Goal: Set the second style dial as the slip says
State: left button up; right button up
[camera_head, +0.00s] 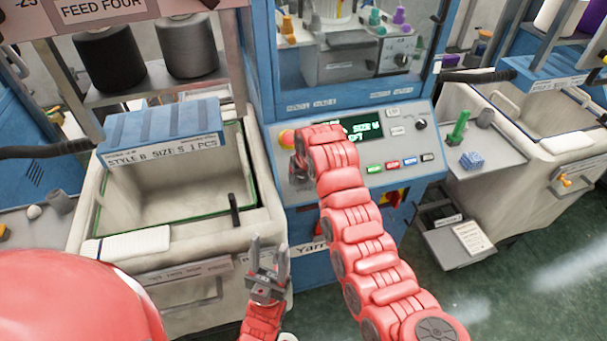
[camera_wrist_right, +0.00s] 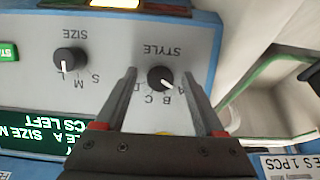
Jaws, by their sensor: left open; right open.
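The style dial (camera_wrist_right: 160,77), a black knob marked A to D, sits between the fingers of my right gripper (camera_wrist_right: 158,75) in the right wrist view. The fingers are apart with gaps beside the knob. Its white mark points lower right, near A and B; I cannot tell which. In the head view my right arm hides this dial. The slip (camera_head: 165,149) on the blue holder above the left bin reads style B, size S, 1 pcs. The display (camera_wrist_right: 38,135) shows style A, size M. My left gripper (camera_head: 269,246) is open and empty in front of the left bin.
The size dial (camera_wrist_right: 69,60) is beside the style dial in the wrist view. A red button (camera_head: 287,138) is on the panel's left side, with several coloured buttons along its lower edge. The beige bin (camera_head: 258,215) stands left of the machine. Green floor lies at right.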

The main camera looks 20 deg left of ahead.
grip_shut()
dwell(0.4)
jog(key=shift+f, duration=0.1)
